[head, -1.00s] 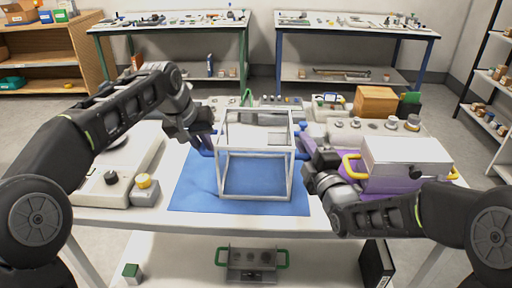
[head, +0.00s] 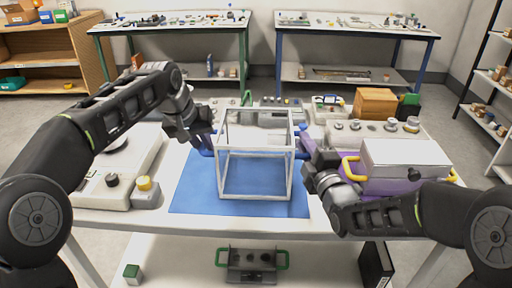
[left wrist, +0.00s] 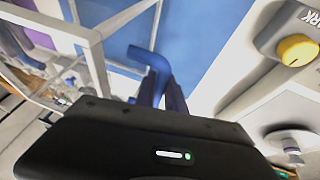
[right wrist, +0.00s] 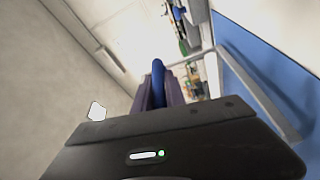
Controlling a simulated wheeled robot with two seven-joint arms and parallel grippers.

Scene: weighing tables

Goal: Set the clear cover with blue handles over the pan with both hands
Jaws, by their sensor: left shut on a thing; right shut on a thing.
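The clear cover (head: 219,172) is a box with a white frame and see-through walls, upright at mid-table over the blue mat (head: 190,195). I cannot tell whether its lower edge touches the mat. My left gripper (head: 207,144) is shut on its left blue handle, which shows in the left wrist view (left wrist: 150,62). My right gripper (head: 306,155) is shut on its right blue handle, seen in the right wrist view (right wrist: 158,80). A round grey pan (head: 117,144) is on the white scale to the left, partly behind my left arm.
The white scale (head: 137,172) has a yellow knob (head: 145,184). A silver box with yellow handles (head: 405,160) stands close on the right, by my right arm. Weights (head: 391,124) and a wooden box (head: 375,103) are behind it. The mat's front part is bare.

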